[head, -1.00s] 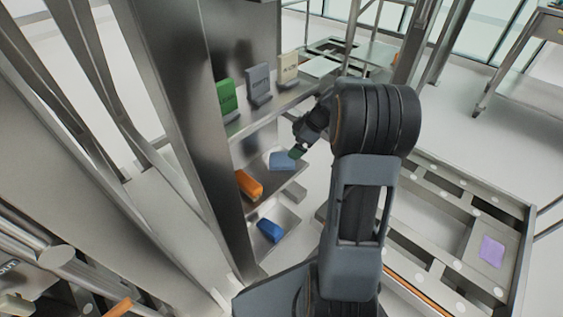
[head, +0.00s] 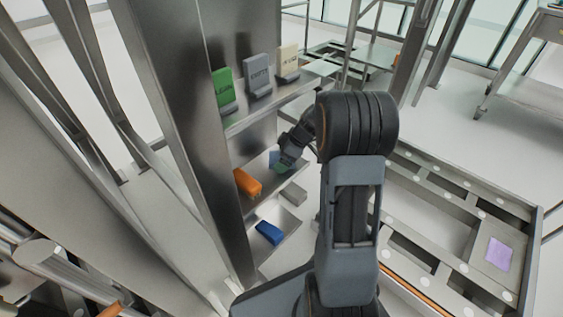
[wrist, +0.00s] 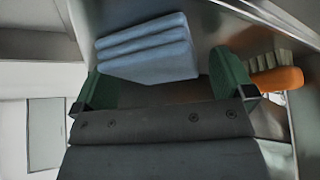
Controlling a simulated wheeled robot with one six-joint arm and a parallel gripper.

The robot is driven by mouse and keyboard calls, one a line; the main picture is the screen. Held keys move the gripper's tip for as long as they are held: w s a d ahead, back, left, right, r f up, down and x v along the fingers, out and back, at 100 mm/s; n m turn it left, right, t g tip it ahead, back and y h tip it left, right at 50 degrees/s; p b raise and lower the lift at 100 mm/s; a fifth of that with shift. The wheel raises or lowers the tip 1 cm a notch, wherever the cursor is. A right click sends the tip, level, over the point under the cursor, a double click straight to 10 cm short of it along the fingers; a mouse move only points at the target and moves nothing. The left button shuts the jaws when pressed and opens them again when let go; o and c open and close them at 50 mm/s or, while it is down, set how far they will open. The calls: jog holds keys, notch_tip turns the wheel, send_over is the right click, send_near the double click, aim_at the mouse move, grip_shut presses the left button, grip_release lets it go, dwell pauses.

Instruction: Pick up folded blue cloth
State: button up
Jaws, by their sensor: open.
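The folded blue cloth (wrist: 148,50) is a light blue stack of layers lying on a metal shelf. In the wrist view it is just ahead of my gripper (wrist: 160,88), roughly between the lines of its two green fingers. The fingers are spread apart and nothing is held. In the head view my gripper (head: 281,167) is over the middle shelf and covers much of the cloth (head: 276,158). I cannot tell whether the fingers touch it.
An orange-handled brush (wrist: 278,79) lies right of the cloth in the wrist view; it shows in the head view (head: 247,183). A dark blue item (head: 269,232) sits on the shelf below. Green, grey and cream signs (head: 258,76) stand above. A shelf upright (head: 185,120) is at the left.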

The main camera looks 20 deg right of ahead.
aim_at(276, 157)
jog(key=shift+r, duration=0.1)
jog(key=shift+c, duration=0.5)
jog(key=c, duration=0.8)
jog(key=shift+r, duration=0.1)
jog(key=shift+r, duration=0.25)
jog(key=shift+c, duration=0.2)
jog(key=r+p, duration=0.1)
jog(key=r, duration=0.2)
jog(key=shift+s+r+p, duration=0.15)
jog(key=shift+s+p, duration=0.05)
jog(key=shift+p, duration=0.2)
jog(key=s+a+r+p, duration=0.1)
jog(key=s+r+p, duration=0.3)
jog(key=s+r, duration=0.4)
jog(key=s, duration=0.4)
jog(key=shift+s+r, duration=0.15)
jog(key=shift+r, duration=0.15)
jog(key=shift+s+a+r+p, duration=0.1)
jog(key=shift+s+r+p, duration=0.15)
jog(key=shift+s, duration=0.4)
